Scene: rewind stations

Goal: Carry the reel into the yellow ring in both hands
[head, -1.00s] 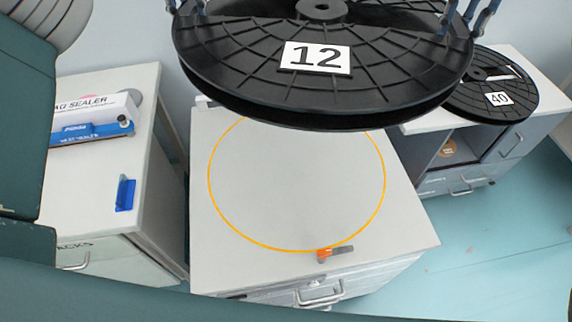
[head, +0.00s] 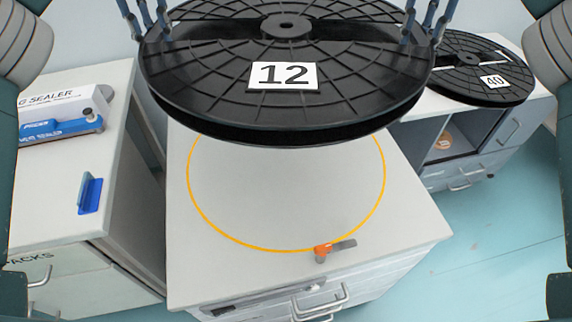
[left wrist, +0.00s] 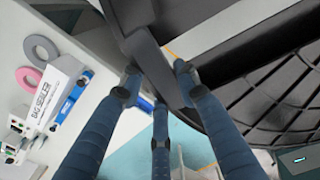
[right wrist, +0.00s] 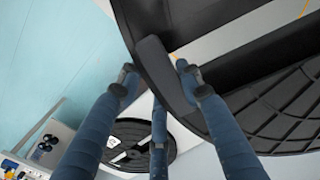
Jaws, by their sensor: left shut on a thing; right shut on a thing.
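The black reel (head: 200,75) with the white "12" label is held level in the air between my two grippers. My left gripper (head: 160,28) is shut on the reel's left rim; the left wrist view shows its fingers (left wrist: 158,85) around the rim. My right gripper (head: 425,38) is shut on the right rim, and its fingers show in the right wrist view (right wrist: 160,85). The yellow ring (head: 203,222) is marked on the grey cabinet top below. The reel hides the ring's far part in the head view.
An orange-and-grey tool (head: 324,250) lies at the ring's front edge. A bag sealer (head: 60,118) and a blue holder (head: 90,194) are on the left cabinet. Another reel, labelled "40" (head: 470,75), lies on the right unit. The ring's inside looks clear where visible.

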